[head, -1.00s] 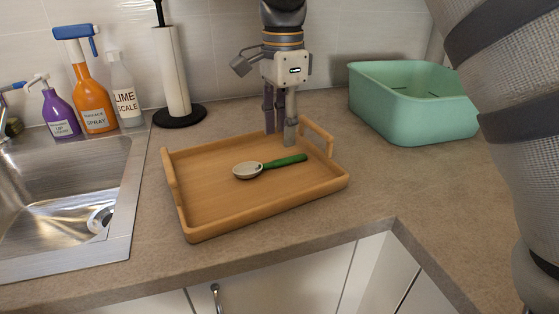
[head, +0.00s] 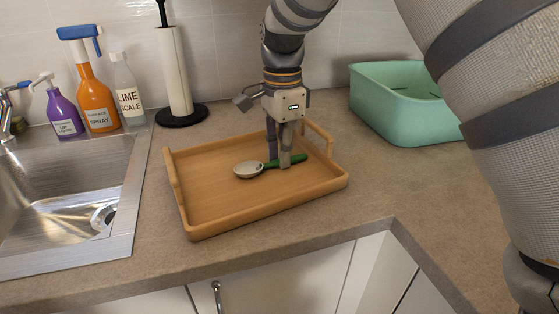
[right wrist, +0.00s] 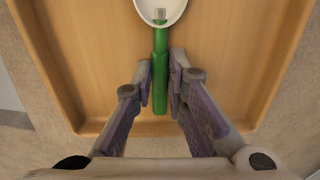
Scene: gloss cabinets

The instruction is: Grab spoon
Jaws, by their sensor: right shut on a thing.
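The spoon has a pale bowl (head: 248,170) and a green handle (head: 299,158). It lies in a wooden tray (head: 215,205) on the counter. My right gripper (head: 279,164) is down in the tray with its fingers on both sides of the handle, shut on it. In the right wrist view the spoon (right wrist: 160,45) runs up from between the fingertips of the right gripper (right wrist: 161,88), bowl at the top. The fingers hide part of the handle in the head view. My left gripper is not in view.
A green bin (head: 400,112) stands at the back right. A paper towel holder (head: 176,80), several bottles such as the orange spray (head: 97,100), and a steel sink (head: 60,190) are to the left. The tray handle (head: 318,136) rises close beside the right gripper.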

